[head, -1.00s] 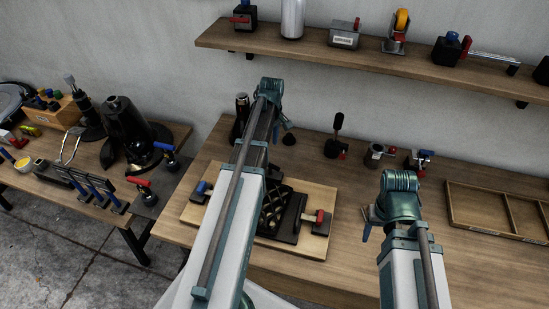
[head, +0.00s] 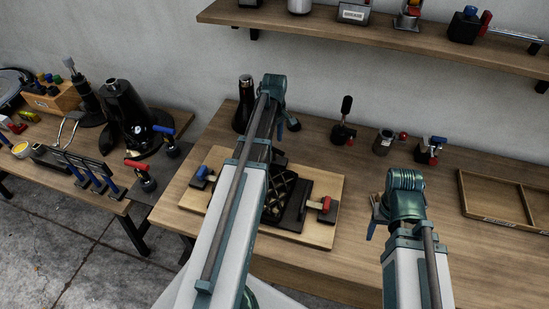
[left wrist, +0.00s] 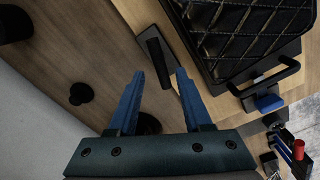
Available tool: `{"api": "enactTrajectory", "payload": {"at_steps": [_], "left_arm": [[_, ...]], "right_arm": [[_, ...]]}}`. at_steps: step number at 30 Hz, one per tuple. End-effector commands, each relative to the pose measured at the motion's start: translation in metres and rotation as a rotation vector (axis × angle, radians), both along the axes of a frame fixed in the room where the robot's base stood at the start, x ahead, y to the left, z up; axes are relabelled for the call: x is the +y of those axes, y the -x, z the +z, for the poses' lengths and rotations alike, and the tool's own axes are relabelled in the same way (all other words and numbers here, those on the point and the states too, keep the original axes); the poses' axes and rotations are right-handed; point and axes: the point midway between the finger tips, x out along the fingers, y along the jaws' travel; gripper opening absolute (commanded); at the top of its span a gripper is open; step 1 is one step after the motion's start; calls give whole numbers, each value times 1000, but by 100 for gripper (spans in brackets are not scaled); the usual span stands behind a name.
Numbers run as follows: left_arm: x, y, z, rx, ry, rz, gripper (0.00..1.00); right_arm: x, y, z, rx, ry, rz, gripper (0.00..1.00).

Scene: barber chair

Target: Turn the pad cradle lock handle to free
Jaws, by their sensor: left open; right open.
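The pad cradle is a black holder with a quilted dark pad (head: 278,197) on a pale wooden board (head: 322,236) on the workbench. A blue-gripped handle (head: 203,173) stands at its left and a red-gripped handle (head: 324,204) at its right. I cannot tell which is the lock handle. My left forearm hides part of the cradle. My left gripper (left wrist: 158,74) is open and empty in the left wrist view, beside the board's edge. The pad (left wrist: 235,30) and blue handle (left wrist: 268,101) lie to its right there. My right gripper (head: 371,230) is open, right of the board.
A black bottle (head: 244,103) and several small fixtures, one with a tall black handle (head: 345,122), stand at the bench's back. An empty wooden tray (head: 478,211) lies at right. A side table (head: 97,194) with tools is at left. A shelf (head: 300,35) hangs above.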

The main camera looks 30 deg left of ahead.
Motion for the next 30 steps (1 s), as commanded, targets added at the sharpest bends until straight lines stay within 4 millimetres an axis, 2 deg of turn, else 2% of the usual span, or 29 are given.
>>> {"api": "enactTrajectory", "payload": {"at_steps": [1,12,16,24,25,30], "left_arm": [[0,0,-15,0,0,0,50],[0,0,-62,0,0,0,50],[0,0,-68,0,0,0,50],[0,0,-67,0,0,0,50],[0,0,-67,0,0,0,48],[0,0,-67,0,0,0,17]], "right_arm": [[0,0,-15,0,0,0,64],[0,0,-62,0,0,-2,64],[0,0,-68,0,0,-2,64],[0,0,-67,0,0,-2,64],[0,0,-67,0,0,-2,64],[0,0,-67,0,0,-2,64]]}}
